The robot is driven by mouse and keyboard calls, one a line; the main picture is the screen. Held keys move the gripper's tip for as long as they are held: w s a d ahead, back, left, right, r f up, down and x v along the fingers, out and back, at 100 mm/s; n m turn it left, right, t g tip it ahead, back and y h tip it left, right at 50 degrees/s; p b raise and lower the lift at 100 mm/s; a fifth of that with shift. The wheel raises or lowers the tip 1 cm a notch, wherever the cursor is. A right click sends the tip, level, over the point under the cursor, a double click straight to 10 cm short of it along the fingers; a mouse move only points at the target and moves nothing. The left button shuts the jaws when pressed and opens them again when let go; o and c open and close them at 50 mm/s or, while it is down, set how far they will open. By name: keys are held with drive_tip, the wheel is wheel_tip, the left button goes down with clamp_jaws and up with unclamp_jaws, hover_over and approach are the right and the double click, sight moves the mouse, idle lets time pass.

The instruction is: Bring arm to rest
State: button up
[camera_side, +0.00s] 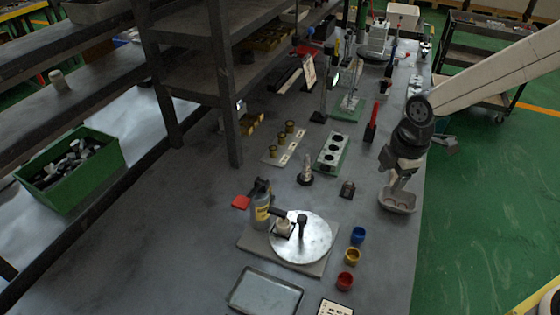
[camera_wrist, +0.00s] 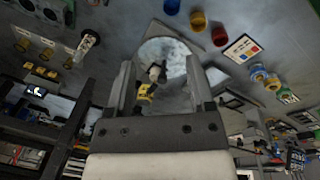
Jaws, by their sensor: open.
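My gripper (camera_side: 396,184) hangs at the right edge of the grey workbench (camera_side: 200,255) in the side view, with its fingers pointing down. It appears over or just in front of a small grey tray (camera_side: 398,204); I cannot tell whether they touch. In the wrist view my gripper (camera_wrist: 160,68) has its two fingers wide apart with nothing held between them. Beyond the fingers, at a distance, are a round metal plate (camera_wrist: 172,50) and a yellow-labelled bottle (camera_wrist: 146,92).
Blue (camera_side: 358,236), yellow (camera_side: 352,256) and red (camera_side: 346,281) cups stand beside the round plate (camera_side: 316,238). A green block with holes (camera_side: 333,153) and a small dark block (camera_side: 347,189) lie left of my gripper. Dark shelving (camera_side: 228,100) rises further left.

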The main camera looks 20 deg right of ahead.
drive_tip(key=s+d+m+t, duration=0.1)
drive_tip(key=s+d+m, duration=0.7)
drive_tip(key=m, duration=0.8)
drive_tip(key=shift+s+d+r, duration=0.15)
drive_tip(key=shift+s+d, duration=0.2)
drive_tip(key=shift+s, duration=0.55)
drive_tip(key=shift+w, duration=0.1)
drive_tip(key=shift+c, duration=0.2)
